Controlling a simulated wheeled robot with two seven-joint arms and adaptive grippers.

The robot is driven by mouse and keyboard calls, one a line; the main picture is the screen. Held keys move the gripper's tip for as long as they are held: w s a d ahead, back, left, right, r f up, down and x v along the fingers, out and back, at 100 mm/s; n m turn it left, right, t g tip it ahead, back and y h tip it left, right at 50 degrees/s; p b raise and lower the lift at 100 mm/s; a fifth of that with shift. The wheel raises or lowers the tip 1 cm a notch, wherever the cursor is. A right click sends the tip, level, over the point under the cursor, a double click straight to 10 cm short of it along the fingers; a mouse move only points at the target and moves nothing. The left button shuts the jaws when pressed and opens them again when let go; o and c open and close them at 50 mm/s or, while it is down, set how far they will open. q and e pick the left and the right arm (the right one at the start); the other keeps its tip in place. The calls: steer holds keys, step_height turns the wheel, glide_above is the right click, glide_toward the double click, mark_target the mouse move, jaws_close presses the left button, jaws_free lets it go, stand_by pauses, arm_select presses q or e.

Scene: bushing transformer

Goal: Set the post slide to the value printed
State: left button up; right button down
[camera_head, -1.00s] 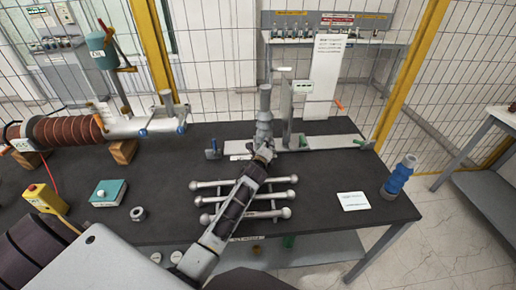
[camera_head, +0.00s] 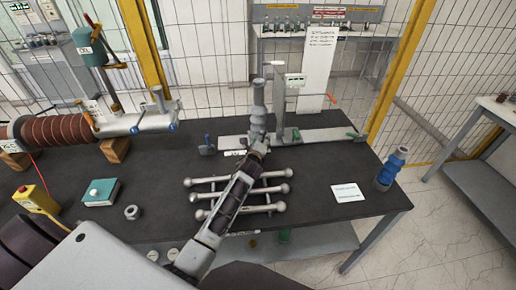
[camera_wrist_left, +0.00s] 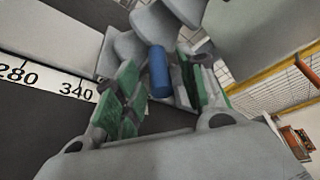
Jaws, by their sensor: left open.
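The slide rail (camera_head: 328,135) is a pale bar along the back of the dark bench. An upright post (camera_head: 280,105) stands on it, with a small display box (camera_head: 295,80) at its top. My left gripper (camera_head: 259,147) is at the rail's front edge, left of the post. In the left wrist view its green-padded fingers (camera_wrist_left: 165,95) are open, with a blue cylinder (camera_wrist_left: 158,72) showing between or just beyond them; contact cannot be told. A scale strip (camera_wrist_left: 50,80) there shows 280 and 340. The slide's pointer is not clear. My right gripper is not in view.
Several grey rods (camera_head: 275,190) lie near the left arm. A teal box (camera_head: 102,192) and nut (camera_head: 132,212) lie left. The bench's right front is clear.

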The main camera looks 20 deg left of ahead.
arm_select(q)
steer(key=v, duration=1.1)
steer(key=shift+s, duration=0.35)
stand_by(0.7)
